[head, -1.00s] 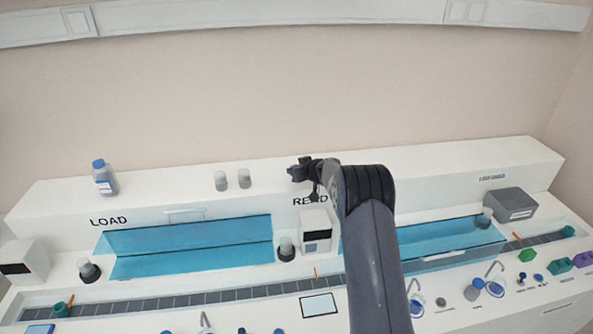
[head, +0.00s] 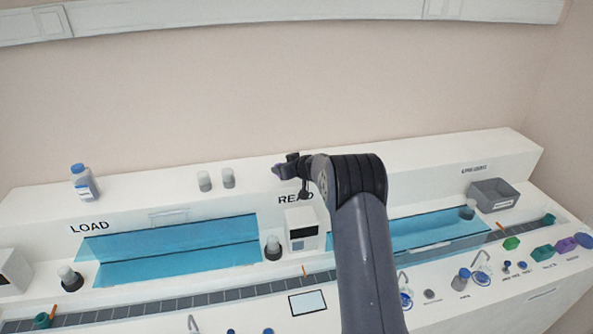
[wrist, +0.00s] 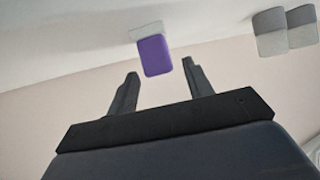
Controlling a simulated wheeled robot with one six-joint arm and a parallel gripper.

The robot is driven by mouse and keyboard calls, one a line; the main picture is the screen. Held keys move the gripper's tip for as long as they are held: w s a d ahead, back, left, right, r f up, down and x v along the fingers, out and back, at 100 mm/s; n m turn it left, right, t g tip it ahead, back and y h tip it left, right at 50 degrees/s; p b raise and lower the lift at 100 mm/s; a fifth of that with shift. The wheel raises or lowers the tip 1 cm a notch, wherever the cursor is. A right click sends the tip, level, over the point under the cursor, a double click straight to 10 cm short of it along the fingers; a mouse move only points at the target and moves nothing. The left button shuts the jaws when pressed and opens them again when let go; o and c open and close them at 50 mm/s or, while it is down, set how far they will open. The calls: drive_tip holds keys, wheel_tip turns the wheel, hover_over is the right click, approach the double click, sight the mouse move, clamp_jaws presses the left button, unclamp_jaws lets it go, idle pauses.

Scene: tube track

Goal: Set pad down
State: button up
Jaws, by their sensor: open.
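The purple pad (wrist: 154,55) shows in the wrist view just beyond my fingertips, its near end at the gap between them. A pale patch lies at its far end against a white surface; I cannot tell whether they touch. My gripper (wrist: 160,72) is open, with a finger on each side and a gap to each. In the head view my gripper (head: 289,170) is over the raised back ledge, above the READ label. A small dark purple shape (head: 278,172) shows at its tip, probably the pad. My arm hides part of the bench.
A white reader box (head: 302,230) stands below my gripper. A grey bin (head: 492,195) is at the right. The ledge between vials and gripper is clear.

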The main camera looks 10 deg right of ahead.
drive_tip(key=b+v, duration=0.3)
drive_tip(key=v, duration=0.6)
drive_tip(key=shift+s+b, duration=0.25)
drive_tip(key=shift+b, duration=0.1)
drive_tip(key=shift+r, duration=0.1)
drive_tip(key=shift+c, duration=0.2)
idle(0.7)
